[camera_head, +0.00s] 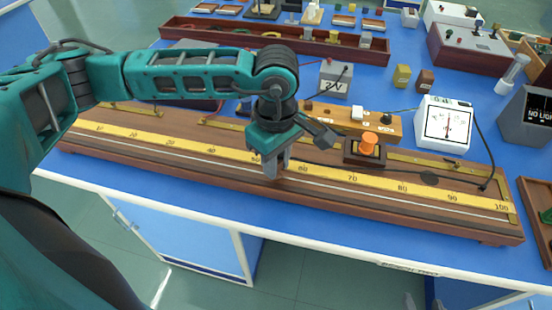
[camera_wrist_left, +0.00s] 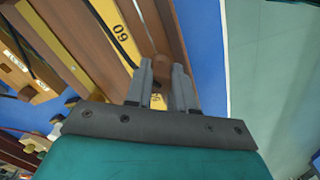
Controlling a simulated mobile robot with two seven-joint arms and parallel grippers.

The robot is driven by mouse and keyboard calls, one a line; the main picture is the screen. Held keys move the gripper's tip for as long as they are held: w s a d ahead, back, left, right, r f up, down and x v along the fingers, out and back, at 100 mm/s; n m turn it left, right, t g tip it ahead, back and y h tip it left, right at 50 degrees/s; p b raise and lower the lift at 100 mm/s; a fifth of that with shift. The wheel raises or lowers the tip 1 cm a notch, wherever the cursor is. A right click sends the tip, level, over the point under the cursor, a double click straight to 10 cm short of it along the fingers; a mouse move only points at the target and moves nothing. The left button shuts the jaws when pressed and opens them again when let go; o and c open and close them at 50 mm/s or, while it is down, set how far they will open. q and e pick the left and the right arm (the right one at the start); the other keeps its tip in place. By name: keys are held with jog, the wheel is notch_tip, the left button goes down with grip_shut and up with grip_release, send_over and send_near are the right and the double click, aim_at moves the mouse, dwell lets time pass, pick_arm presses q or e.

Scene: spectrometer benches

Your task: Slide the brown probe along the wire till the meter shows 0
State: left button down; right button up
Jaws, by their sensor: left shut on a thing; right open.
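The long wooden board carries a yellow scale (camera_head: 352,178) with a thin pale wire (camera_head: 392,198) along its front side. My left gripper (camera_head: 272,172) is low over the board near the 60 mark, fingers pointing down. In the left wrist view its fingers (camera_wrist_left: 162,85) are shut on the brown probe (camera_wrist_left: 161,66), of which only a small part shows between the tips. Whether the probe touches the wire is hidden. The white meter (camera_head: 447,124) faces forward at the right; its reading is too small to tell. My right gripper (camera_head: 423,299) only just shows at the bottom edge, open.
A brown block with an orange knob (camera_head: 369,141) stands behind the scale. A wooden key box (camera_head: 350,118) and a 2V supply (camera_head: 335,80) are behind the gripper. A dark cable runs from the meter to the board's right end. The blue bench front strip (camera_head: 330,238) is clear.

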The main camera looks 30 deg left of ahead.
pick_arm(q)
jog(key=shift+s+f+b, duration=0.2)
jog(key=shift+f+b, duration=0.1)
jog(key=shift+b, duration=0.05)
dwell(2.1)
dwell(1.5)
jog(key=c, duration=0.9)
grip_release()
jog(key=shift+w, duration=0.15)
jog(key=shift+r, duration=0.1)
